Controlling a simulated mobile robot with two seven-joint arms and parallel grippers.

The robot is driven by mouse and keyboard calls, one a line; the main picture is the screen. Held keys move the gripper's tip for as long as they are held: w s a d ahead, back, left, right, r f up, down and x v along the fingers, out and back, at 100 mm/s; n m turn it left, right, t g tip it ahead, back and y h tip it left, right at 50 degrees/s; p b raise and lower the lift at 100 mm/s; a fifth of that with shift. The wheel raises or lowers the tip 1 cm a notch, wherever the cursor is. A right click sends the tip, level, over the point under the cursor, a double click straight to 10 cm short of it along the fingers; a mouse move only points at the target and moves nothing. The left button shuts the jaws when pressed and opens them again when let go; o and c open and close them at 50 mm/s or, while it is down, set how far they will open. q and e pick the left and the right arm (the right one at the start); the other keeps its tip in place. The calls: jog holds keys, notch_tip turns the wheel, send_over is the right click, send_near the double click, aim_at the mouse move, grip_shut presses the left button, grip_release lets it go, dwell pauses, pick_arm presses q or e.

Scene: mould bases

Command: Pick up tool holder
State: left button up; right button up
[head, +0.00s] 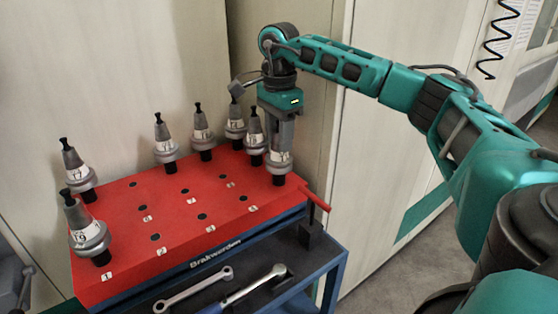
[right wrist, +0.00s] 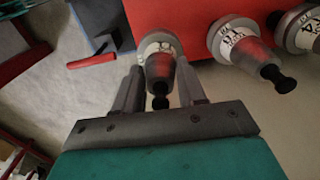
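My right gripper (head: 282,150) points down over the back right corner of the red block. Its two fingers stand on either side of a grey tool holder (head: 280,160), which also shows between the fingers in the right wrist view (right wrist: 158,68). The holder is upright with its dark lower end at the block's top. I cannot tell whether the fingers press on it. More tool holders stand in the block: one labelled 19 (head: 89,236), one labelled 17 (head: 76,172), and several along the back edge, such as this one (head: 165,143). My left gripper is not in view.
The red block (head: 125,215) has several empty numbered holes in its middle and front. It rests on a blue-framed cart (head: 330,285) with a wrench (head: 195,290) and a longer tool (head: 255,287) in front. A red handle (head: 316,197) sticks out near the gripper. Pale cabinets stand close behind.

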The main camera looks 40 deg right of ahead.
grip_shut()
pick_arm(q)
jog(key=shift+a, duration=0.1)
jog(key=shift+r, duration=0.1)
pick_arm(e)
jog(key=shift+w+r, duration=0.1)
jog(key=shift+r, duration=0.05)
dwell(0.3)
jog(key=shift+r, duration=0.55)
pick_arm(q)
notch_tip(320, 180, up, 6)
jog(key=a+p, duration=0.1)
jog(key=p, duration=0.7)
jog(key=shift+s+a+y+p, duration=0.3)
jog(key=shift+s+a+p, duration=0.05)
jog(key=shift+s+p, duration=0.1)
pick_arm(e)
notch_tip(320, 180, up, 19)
